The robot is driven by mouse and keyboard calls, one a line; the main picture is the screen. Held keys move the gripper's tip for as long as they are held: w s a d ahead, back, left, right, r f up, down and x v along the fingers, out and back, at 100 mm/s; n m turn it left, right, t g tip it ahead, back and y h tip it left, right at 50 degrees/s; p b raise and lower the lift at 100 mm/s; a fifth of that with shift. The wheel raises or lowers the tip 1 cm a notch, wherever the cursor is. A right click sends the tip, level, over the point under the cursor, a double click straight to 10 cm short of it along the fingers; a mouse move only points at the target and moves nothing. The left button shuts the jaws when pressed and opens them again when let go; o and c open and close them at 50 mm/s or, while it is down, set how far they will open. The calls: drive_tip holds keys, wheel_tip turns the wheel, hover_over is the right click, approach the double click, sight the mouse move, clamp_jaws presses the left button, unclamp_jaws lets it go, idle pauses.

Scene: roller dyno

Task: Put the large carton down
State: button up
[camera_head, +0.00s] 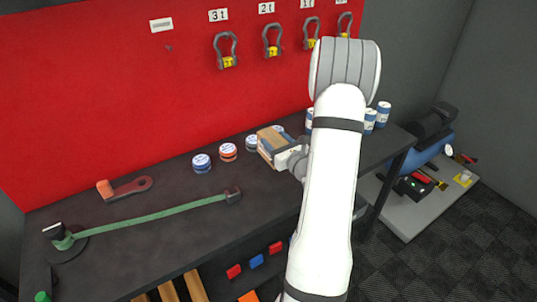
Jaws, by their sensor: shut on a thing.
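The large carton (271,138) is a brown box with a pale label on its front side. It is at the right-middle part of the dark workbench (130,258), behind my arm. My gripper (287,156) is shut on the carton's near right side. My white arm hides part of the carton's surroundings. I cannot tell whether the carton's underside touches the bench top or is slightly above it.
Several round tins (201,163) stand left of the carton. Blue and white cans (383,113) stand to the right, partly behind my arm. A green strap (150,217) and a red tool (126,189) lie on the left. The front middle of the bench is clear.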

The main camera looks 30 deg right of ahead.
drive_tip(key=shift+a+f, duration=0.1)
drive_tip(key=shift+f, duration=2.25)
drive_tip(key=shift+f, duration=0.15)
drive_tip(key=o, duration=1.3)
